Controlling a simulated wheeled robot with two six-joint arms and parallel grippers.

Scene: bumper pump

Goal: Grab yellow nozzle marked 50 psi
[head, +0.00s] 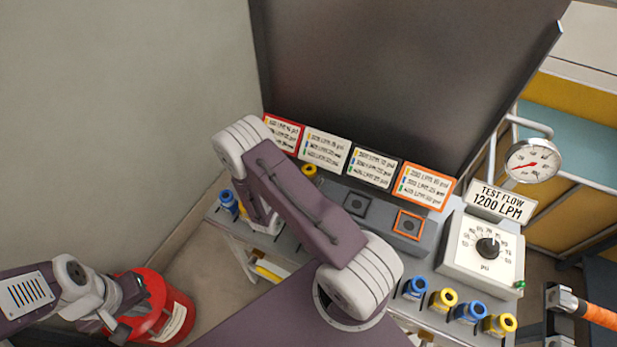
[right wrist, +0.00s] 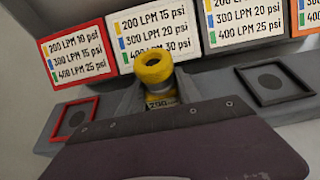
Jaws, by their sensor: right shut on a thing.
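A yellow nozzle (right wrist: 153,68) stands upright between the fingers of my right gripper (right wrist: 158,92), which is shut on it. It sits at the second place of the grey socket rail, below the white-framed card. Its label starts with "200"; the rest is hidden. In the head view its yellow top (head: 308,171) shows beside my right arm, which hides the right gripper. Other yellow nozzles (head: 443,299) (head: 500,324) stand in the front right row; I cannot read their markings. My left gripper (head: 125,308) is beside a red bucket, its jaws unclear.
The rail has a red-framed socket (right wrist: 75,118), a black-framed socket (right wrist: 272,82) and an orange-framed socket (head: 408,224). Blue nozzles (head: 414,287) (head: 228,202) stand at both sides. A psi dial box (head: 470,255) and a gauge (head: 532,161) are right. The red bucket (head: 172,295) is lower left.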

